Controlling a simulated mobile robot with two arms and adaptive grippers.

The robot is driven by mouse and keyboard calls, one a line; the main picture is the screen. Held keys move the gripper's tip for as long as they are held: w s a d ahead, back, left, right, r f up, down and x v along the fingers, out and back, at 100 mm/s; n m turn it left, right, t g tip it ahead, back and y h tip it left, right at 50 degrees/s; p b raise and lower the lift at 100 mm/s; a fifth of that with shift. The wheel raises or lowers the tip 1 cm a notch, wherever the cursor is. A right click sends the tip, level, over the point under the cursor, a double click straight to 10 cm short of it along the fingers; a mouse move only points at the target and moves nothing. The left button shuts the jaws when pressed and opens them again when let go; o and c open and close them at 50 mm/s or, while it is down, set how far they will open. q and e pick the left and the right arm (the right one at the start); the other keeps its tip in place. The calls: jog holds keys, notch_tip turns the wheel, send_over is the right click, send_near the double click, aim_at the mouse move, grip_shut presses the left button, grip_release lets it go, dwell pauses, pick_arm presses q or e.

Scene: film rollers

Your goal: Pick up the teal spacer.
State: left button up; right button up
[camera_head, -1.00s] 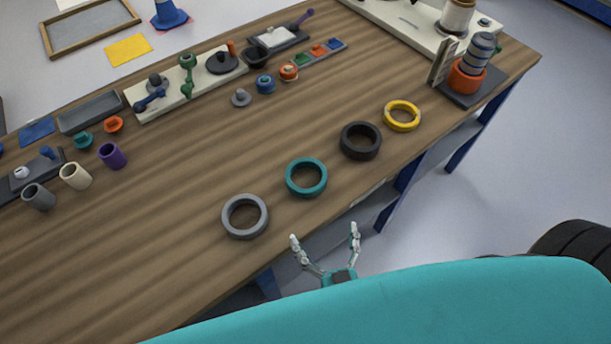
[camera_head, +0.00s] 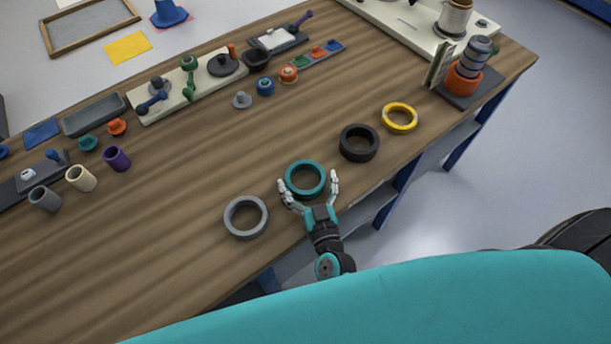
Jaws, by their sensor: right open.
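The teal spacer (camera_head: 305,165) is a ring lying flat near the front edge of the wooden table. My right gripper (camera_head: 308,184) is open at its near side, with one finger at the ring's left and the other at its right. The fingers are spread about as wide as the ring. I cannot tell whether they touch it. The ring's near rim lies between the fingers. My left gripper is not in view.
A grey ring (camera_head: 246,217) lies to the left of the teal one. A black ring (camera_head: 359,143) and a yellow ring (camera_head: 399,118) lie to the right. Cups, including a purple one (camera_head: 117,158), stand at the left. The table's middle (camera_head: 190,200) is clear.

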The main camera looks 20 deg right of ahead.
jog(key=shift+c, duration=0.4)
jog(key=c, duration=0.9)
